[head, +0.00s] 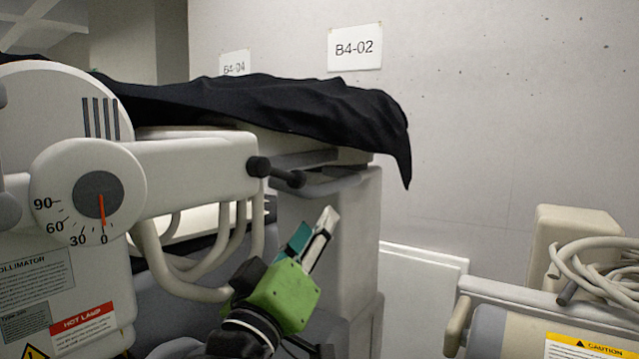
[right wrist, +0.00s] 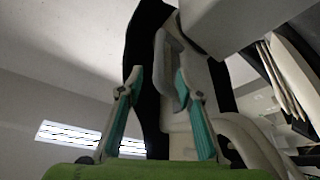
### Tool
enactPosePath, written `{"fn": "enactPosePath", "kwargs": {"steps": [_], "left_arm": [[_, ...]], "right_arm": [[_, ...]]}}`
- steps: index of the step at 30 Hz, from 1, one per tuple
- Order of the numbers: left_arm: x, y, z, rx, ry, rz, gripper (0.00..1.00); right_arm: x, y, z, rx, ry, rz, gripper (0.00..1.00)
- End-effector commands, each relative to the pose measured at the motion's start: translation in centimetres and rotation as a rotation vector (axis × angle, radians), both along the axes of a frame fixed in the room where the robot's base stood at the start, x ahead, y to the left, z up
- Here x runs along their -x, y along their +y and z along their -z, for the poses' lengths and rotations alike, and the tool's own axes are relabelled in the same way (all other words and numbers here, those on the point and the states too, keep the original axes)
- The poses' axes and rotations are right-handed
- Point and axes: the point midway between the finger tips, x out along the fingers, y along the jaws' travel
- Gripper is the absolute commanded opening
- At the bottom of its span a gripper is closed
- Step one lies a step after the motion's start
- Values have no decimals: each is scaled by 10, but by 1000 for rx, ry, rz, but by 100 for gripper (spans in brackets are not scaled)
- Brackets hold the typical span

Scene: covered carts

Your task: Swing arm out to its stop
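The white swing arm (head: 195,168) runs to the right from a round dial housing in the head view. Its dial (head: 98,194) is marked 0, 30, 60 and 90, and the red pointer is at 0. A black handle (head: 277,173) sticks out at the arm's right end. My right gripper (head: 318,222) is below and right of that handle, pointing up, apart from it. In the right wrist view, its teal-lined fingers (right wrist: 158,78) are spread with a pale grey part partly between or behind them; contact cannot be told. My left gripper is not in view.
A black cloth (head: 260,105) covers the cart above and behind the arm. Cables (head: 190,270) hang under the arm. A grey column (head: 345,235) stands behind my right gripper. Another unit with coiled cable (head: 590,265) is at the right, before a wall.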

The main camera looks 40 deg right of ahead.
Motion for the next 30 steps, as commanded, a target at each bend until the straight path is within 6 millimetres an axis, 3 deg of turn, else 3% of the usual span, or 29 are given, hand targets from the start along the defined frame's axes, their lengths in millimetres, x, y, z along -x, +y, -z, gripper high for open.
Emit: {"fn": "enactPosePath", "kwargs": {"steps": [5,15,24,30], "left_arm": [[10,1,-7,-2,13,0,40],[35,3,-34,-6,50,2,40],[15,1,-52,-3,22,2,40],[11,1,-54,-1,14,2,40]], "right_arm": [[-6,-11,-6,2,1,4,33],[-37,-69,-30,4,3,6,33],[-59,-107,-42,2,3,3,33],[-64,-115,-43,-1,2,0,33]]}}
